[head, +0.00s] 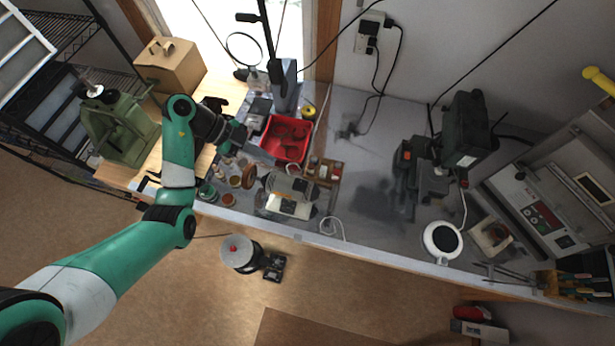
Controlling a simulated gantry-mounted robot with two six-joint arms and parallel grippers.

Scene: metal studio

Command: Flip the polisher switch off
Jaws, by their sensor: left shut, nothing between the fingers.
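A green machine (120,125) with a spindle and a pale round piece on its upper left stands on the wooden bench at the left; it looks like the polisher. I cannot make out its switch at this size. My left gripper (238,137) is shut and empty. It is to the right of the green machine and clear of it, by the left side of a red tray (285,138). My left forearm passes in front of the bench just right of the machine. My right gripper is not in view.
A cardboard box (170,66) stands behind the green machine. Small jars (228,199) and a glass-topped case (290,206) crowd the bench near my left gripper. A dark machine (466,130) and a white round device (441,240) are farther right. The grey bench middle is fairly clear.

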